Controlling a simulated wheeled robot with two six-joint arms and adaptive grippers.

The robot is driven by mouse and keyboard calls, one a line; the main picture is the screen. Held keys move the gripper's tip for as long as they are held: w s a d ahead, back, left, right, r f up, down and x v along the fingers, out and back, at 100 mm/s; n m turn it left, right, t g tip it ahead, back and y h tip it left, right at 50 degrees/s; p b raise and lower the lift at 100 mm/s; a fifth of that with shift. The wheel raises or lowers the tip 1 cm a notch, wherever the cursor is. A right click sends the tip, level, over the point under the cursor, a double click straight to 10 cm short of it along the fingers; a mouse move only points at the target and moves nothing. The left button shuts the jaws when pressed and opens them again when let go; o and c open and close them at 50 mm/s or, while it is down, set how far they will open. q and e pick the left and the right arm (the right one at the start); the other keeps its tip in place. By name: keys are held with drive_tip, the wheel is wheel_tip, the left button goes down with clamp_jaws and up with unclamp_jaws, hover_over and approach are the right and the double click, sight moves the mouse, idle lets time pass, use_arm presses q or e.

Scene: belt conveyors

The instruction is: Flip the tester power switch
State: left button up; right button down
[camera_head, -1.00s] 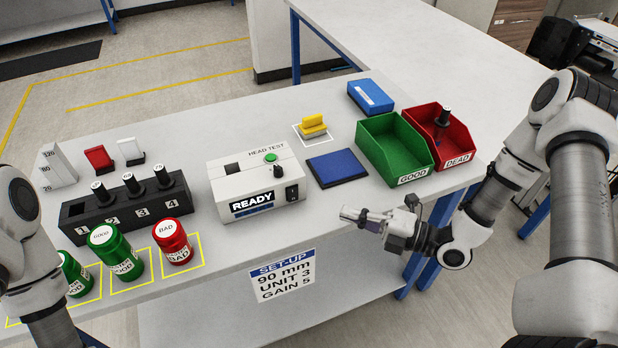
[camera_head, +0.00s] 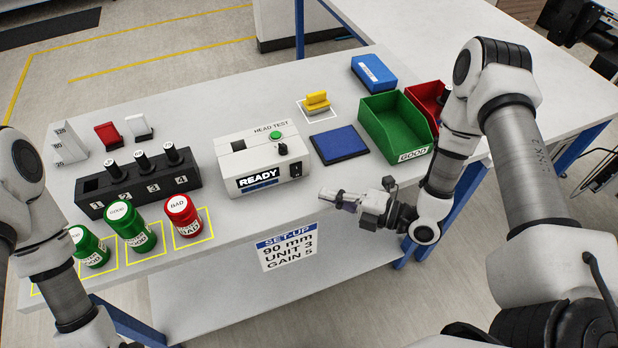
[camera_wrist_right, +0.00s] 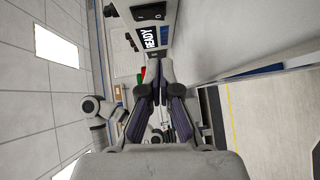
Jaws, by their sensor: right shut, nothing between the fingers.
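The tester (camera_head: 240,153) is a white box marked HEAD TEST near the middle of the table; its display reads READY. The black power switch (camera_head: 296,169) is on the right end of its front face. A black rocker, apparently this switch, shows at the top of the right wrist view (camera_wrist_right: 150,11), above the READY display (camera_wrist_right: 150,38). My right gripper (camera_head: 323,193) is shut and empty, in front of the tester, right of and below the switch in the head view, apart from it. Its fingertips (camera_wrist_right: 158,66) meet in the wrist view. My left gripper is out of view; only its arm shows.
A blue pad (camera_head: 339,145) and green GOOD bin (camera_head: 392,142) are right of the tester. The black numbered rack (camera_head: 137,190) stands left, with red and green canisters in front. A set-up sign (camera_head: 288,247) hangs below the table edge.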

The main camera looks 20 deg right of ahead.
sight(296, 175)
drive_tip(key=x, duration=0.4)
drive_tip(key=shift+s+a+r+p, duration=0.1)
drive_tip(key=shift+r+p, duration=0.1)
drive_tip(key=shift+p, duration=0.15)
drive_tip(key=w+p, duration=0.1)
drive_tip(key=w, duration=0.1)
drive_tip(key=shift+w+f, duration=0.15)
drive_tip(key=shift+w, duration=0.25)
drive_tip(key=shift+w+d+f, duration=0.15)
drive_tip(key=shift+w+d, duration=0.1)
drive_tip(key=shift+w, duration=0.25)
drive_tip(key=shift+w+f+b, duration=0.15)
drive_tip(key=shift+f+b, duration=0.05)
drive_tip(key=shift+b, duration=0.1)
drive_tip(key=shift+r, duration=0.15)
drive_tip(key=shift+d, duration=0.1)
drive_tip(key=v, duration=0.7)
drive_tip(key=shift+s+d, duration=0.2)
drive_tip(key=shift+s, duration=0.2)
